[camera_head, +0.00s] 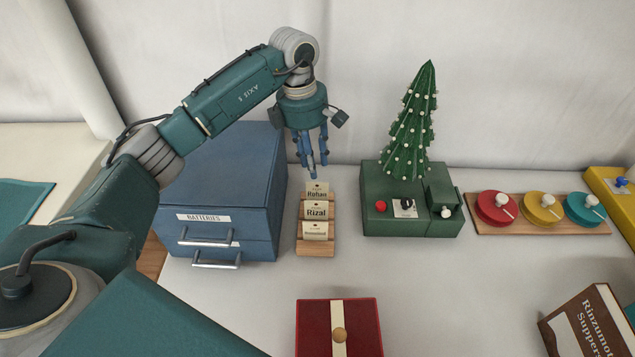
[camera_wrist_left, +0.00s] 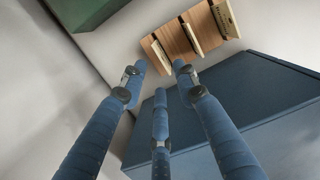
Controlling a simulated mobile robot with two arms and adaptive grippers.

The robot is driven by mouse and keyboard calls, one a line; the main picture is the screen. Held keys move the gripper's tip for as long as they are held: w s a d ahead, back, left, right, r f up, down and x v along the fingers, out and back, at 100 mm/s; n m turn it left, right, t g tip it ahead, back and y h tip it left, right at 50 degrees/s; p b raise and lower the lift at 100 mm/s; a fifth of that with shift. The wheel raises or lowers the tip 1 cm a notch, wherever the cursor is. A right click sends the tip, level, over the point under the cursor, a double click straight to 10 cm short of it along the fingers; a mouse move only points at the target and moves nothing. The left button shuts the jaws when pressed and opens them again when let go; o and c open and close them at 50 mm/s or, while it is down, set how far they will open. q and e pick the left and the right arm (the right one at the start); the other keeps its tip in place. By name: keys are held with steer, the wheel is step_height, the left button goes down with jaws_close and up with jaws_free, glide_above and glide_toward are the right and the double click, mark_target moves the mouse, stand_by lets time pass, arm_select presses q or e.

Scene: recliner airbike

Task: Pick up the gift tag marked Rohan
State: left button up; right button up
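The gift tag marked Rohan (camera_head: 317,190) is a cream card standing upright in the rear slot of a small wooden rack (camera_head: 316,249). The tag marked Rizal (camera_head: 316,210) stands in front of it, and a third tag (camera_head: 316,231) with small, hard-to-read print is foremost. In the left wrist view the Rohan tag (camera_wrist_left: 160,56) appears to be the rack's nearest card, seen beyond the fingertips. My left gripper (camera_head: 314,170), with three blue fingers, points down just above and behind the Rohan tag. Its fingers (camera_wrist_left: 160,75) are apart with nothing between them.
A blue cabinet (camera_head: 225,170) labelled BATTERIES stands close left of the rack. A green box with a small tree (camera_head: 410,215) stands to the right. A red box (camera_head: 340,315) lies in front. Colored discs on a wooden board (camera_head: 540,228) are farther right. White table shows between them.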

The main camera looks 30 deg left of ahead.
mark_target(317, 187)
arm_select(q)
steer(key=f, duration=0.3)
steer(key=shift+s+d+f, duration=0.15)
steer(key=shift+d+f, duration=0.15)
steer(key=shift+f, duration=0.1)
steer(key=f, duration=0.1)
steer(key=f+p, duration=0.1)
steer(key=f, duration=0.1)
steer(key=f+p, duration=0.1)
steer(key=shift+w+d+f, duration=0.1)
steer(key=shift+w+f, duration=0.15)
steer(key=shift+f, duration=0.5)
steer(key=shift+w+f, duration=0.1)
steer(key=shift+f, duration=0.05)
jaws_close()
arm_select(e)
steer(key=shift+s+r, duration=0.3)
steer(key=shift+r, duration=0.25)
steer(key=shift+s+r, duration=0.25)
steer(key=shift+r, duration=0.3)
